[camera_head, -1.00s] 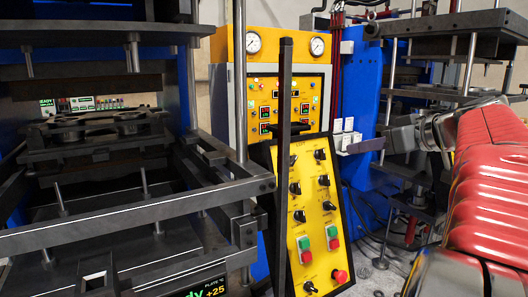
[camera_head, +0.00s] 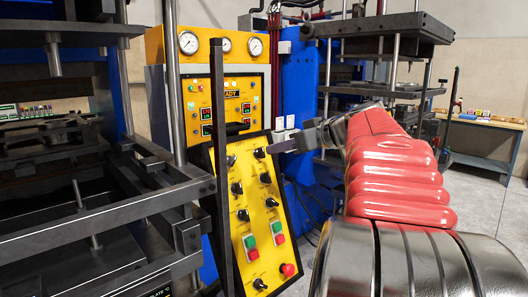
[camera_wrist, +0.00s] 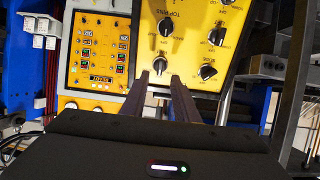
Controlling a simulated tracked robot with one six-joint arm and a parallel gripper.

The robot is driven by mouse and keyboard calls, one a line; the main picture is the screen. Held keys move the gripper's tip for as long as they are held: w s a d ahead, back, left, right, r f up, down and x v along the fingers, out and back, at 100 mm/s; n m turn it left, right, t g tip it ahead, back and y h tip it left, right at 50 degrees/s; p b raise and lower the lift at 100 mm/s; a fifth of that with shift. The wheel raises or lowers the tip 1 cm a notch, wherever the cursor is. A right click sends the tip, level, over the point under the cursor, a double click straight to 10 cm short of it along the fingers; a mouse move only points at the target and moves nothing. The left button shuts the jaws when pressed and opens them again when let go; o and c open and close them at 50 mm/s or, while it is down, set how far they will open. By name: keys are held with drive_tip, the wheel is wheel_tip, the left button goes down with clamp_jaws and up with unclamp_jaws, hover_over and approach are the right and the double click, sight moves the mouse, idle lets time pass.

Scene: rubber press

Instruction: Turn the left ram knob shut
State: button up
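The yellow slanted control panel (camera_head: 251,206) stands left of my arm, with black knobs in two columns. My gripper (camera_head: 271,150) points left at its top edge in the head view, close to the upper right knob (camera_head: 259,154). In the wrist view the panel appears upside down. My gripper's fingers (camera_wrist: 160,80) are apart and empty, with a knob (camera_wrist: 160,65) just past their tips. Another knob (camera_wrist: 207,71) lies right of it, and two more are farther up. Contact cannot be told. The labels are too small to tell which knob is the left ram knob.
A dark upright post (camera_head: 222,165) stands before the panel's left side. Green and red buttons and a red stop button (camera_head: 288,270) sit low on the panel. A yellow gauge cabinet (camera_head: 217,95) stands behind, a press (camera_head: 90,200) to the left. Floor is clear at the right.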

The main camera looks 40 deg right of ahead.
sight(261, 153)
drive_tip(key=x, duration=0.6)
drive_tip(key=shift+w+f, duration=0.15)
drive_tip(key=shift+w, duration=0.15)
drive_tip(key=c, duration=0.6)
drive_tip(key=shift+d, duration=0.2)
clamp_jaws()
drive_tip(key=shift+a, duration=0.15)
